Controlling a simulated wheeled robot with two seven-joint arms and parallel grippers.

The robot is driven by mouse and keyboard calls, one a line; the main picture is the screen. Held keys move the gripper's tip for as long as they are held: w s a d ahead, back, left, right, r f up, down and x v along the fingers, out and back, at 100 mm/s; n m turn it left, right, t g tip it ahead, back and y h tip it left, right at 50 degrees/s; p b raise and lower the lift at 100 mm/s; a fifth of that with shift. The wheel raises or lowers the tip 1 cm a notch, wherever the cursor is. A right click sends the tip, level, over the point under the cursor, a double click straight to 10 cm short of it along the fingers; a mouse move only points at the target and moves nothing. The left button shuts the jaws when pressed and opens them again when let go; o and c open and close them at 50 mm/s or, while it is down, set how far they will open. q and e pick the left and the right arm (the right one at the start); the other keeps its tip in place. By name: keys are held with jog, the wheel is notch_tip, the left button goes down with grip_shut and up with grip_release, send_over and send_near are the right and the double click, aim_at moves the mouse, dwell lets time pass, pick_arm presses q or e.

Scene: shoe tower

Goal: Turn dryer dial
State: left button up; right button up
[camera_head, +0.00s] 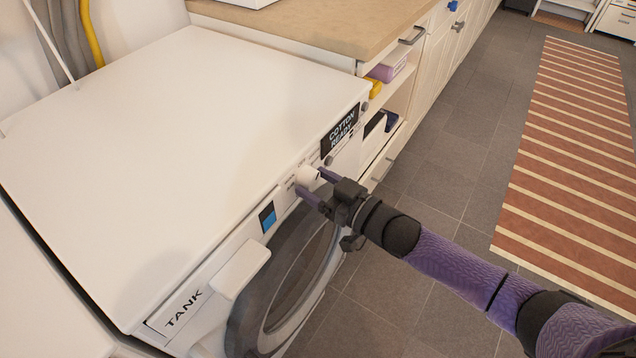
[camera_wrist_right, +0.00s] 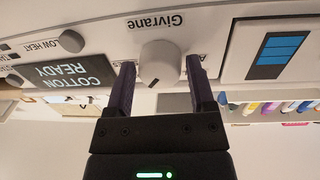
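The white dryer (camera_head: 180,130) stands at the left with its round door (camera_head: 290,270) on the front. Its white round dial (camera_head: 307,176) sits on the front panel between the display and a blue label; it also shows in the right wrist view (camera_wrist_right: 159,66) with a dark mark on its face. My right gripper (camera_head: 316,184) is at the dial. In the right wrist view its two fingers (camera_wrist_right: 160,85) are apart, one on each side of the dial, with a visible gap to each side. My left gripper is not in view.
The display (camera_head: 340,131) reads "COTTON READY". A drawer handle marked TANK (camera_head: 240,268) juts out at the lower left. A wooden counter (camera_head: 310,25) with open shelves adjoins the dryer. Grey floor and a striped rug (camera_head: 570,150) lie clear to the right.

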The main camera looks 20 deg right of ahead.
grip_shut()
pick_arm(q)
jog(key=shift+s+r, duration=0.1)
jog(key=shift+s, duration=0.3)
pick_arm(e)
jog(key=shift+n, duration=0.8)
jog(key=n, duration=0.3)
jog(key=shift+d+n, duration=0.1)
jog(key=shift+n, duration=0.9)
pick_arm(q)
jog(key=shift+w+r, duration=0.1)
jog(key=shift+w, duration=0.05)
pick_arm(e)
jog(key=shift+n+y, duration=0.3)
jog(key=shift+n, duration=0.4)
